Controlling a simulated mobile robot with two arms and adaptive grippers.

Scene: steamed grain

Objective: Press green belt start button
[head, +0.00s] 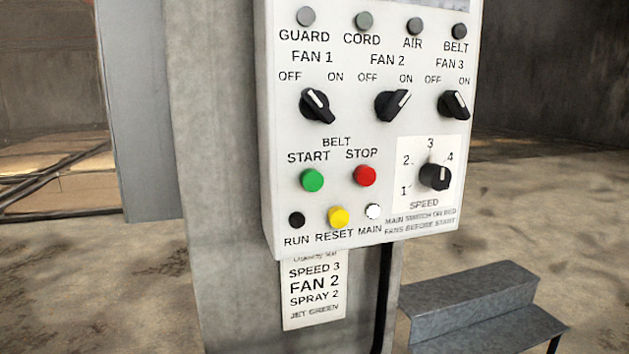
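The green belt START button (312,180) is on a white control panel (285,145), under the word START. It stands out from the panel face, and nothing covers it. The red STOP button (364,175) is just to its right. The yellow RESET button (339,217) is below, between the dark RUN lamp (296,219) and the white, bright MAIN lamp (373,211). Neither of my grippers shows in the head view.
FAN 2's knob (392,105) points to ON; FAN 1's (315,105) and FAN 3's (453,104) point to OFF. The speed knob (434,177) points roughly upward. A label (313,290) reads speed 3, fan 2, spray 2. Grey metal steps (480,305) stand lower right.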

